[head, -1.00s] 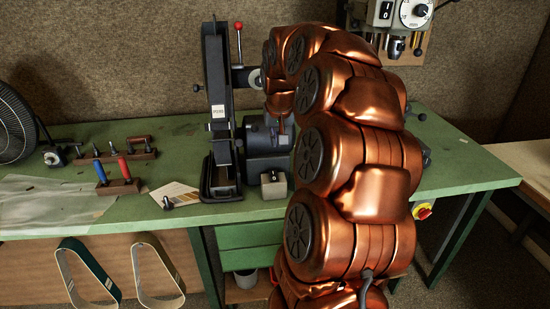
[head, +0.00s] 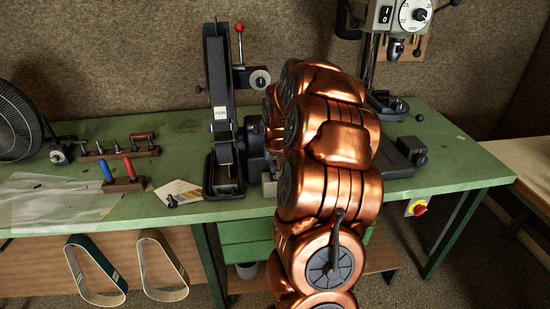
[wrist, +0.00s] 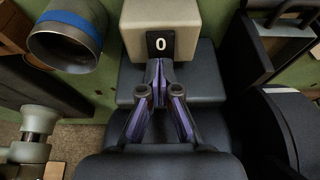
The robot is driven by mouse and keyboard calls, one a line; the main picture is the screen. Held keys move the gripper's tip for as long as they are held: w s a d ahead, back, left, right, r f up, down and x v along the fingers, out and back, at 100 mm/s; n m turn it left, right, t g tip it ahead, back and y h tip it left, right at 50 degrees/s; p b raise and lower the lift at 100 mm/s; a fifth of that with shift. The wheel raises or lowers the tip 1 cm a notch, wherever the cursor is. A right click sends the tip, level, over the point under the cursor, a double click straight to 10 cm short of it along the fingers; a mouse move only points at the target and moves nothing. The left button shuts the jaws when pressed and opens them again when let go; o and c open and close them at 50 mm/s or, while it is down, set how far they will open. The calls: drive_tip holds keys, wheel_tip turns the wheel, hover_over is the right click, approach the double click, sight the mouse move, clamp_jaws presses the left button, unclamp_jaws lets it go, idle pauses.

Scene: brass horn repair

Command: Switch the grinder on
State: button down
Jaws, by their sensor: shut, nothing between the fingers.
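The grinder (head: 220,105) is a tall dark belt machine on the green bench, left of my copper arm in the head view. Its switch box shows in the wrist view as a beige block (wrist: 188,18) with a black switch (wrist: 160,44) marked "0". In the head view my arm hides nearly all of this box. My gripper (wrist: 158,72) is shut and empty, its fingertips together just below the switch in the wrist picture. I cannot tell whether they touch it. The head view does not show the gripper.
A drill press (head: 400,18) stands at the right with its own switch. A tool rack (head: 120,152) and a fan (head: 18,125) are at the left. A blue-banded cylinder (wrist: 68,35) is left of my gripper in the wrist view.

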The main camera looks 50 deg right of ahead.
drive_tip(key=shift+f, duration=0.25)
drive_tip(key=shift+w+d+f+g+y+b, duration=0.2)
drive_tip(key=shift+f+g+y+b, duration=0.1)
drive_tip(key=shift+f+b, duration=0.1)
drive_tip(key=shift+s+a+r, duration=0.1)
drive_tip(key=shift+r, duration=0.05)
drive_tip(key=shift+s+a, duration=0.15)
drive_tip(key=shift+s+a+f+b, duration=0.1)
drive_tip(key=shift+s+f+b, duration=0.1)
drive_tip(key=shift+b, duration=0.15)
drive_tip(key=shift+s+a+r+b, duration=0.1)
drive_tip(key=shift+s+a+b, duration=0.15)
drive_tip(key=shift+s+b, duration=0.1)
drive_tip(key=shift+w+r, duration=0.1)
drive_tip(key=shift+r, duration=0.05)
